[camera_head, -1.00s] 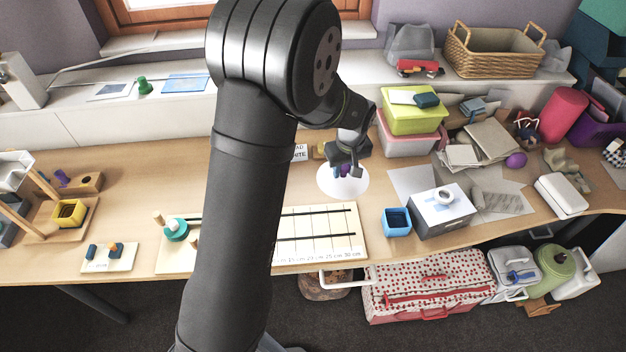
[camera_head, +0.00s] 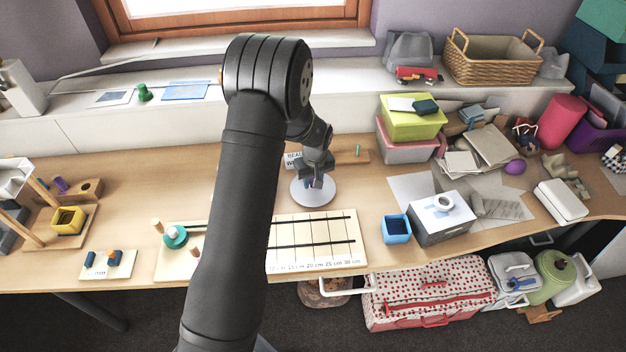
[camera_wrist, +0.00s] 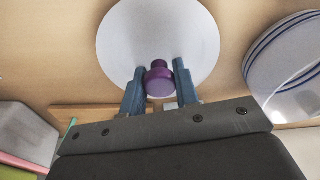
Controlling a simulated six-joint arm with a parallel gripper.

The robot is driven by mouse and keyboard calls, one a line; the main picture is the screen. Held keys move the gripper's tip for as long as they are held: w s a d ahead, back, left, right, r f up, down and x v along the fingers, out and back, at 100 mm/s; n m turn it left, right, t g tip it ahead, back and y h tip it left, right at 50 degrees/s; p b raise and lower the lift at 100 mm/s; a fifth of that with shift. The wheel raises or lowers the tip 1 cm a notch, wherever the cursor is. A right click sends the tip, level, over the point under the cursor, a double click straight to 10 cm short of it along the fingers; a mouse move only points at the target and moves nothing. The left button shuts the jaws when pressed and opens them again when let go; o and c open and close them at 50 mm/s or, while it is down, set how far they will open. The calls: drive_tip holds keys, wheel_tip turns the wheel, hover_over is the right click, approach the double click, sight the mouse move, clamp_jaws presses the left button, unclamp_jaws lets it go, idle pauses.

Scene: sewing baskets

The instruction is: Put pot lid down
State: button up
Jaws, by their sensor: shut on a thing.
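The pot lid is a flat, round white disc (camera_head: 314,199) with a purple knob (camera_wrist: 158,79). In the wrist view the lid's white face (camera_wrist: 145,32) spreads beyond my fingertips. My gripper (camera_head: 315,182) is shut on the knob, with one blue-grey finger (camera_wrist: 157,74) on each side of it. In the head view the lid is over the middle of the wooden table, behind the ruled board. I cannot tell whether its underside touches the table.
A ruled board (camera_head: 330,237) lies in front of the lid. A blue open box (camera_head: 396,229) and a grey box (camera_head: 441,216) stand to the right. A round white item with blue rings (camera_wrist: 283,62) shows in the wrist view.

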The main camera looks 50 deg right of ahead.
drive_tip(key=shift+f, duration=0.2)
drive_tip(key=o, duration=0.9)
drive_tip(key=shift+o, duration=0.2)
wheel_tip(320, 180, up, 12)
drive_tip(key=s, duration=0.1)
drive_tip(key=shift+s+a+r, duration=0.15)
drive_tip(key=shift+a, duration=0.2)
drive_tip(key=f, duration=0.8)
drive_tip(key=w+f, duration=0.1)
drive_tip(key=f, duration=0.3)
drive_tip(key=shift+w+d+f, duration=0.1)
drive_tip(key=shift+d, duration=0.2)
drive_tip(key=shift+d+r, duration=0.15)
drive_tip(key=shift+r, duration=1.4)
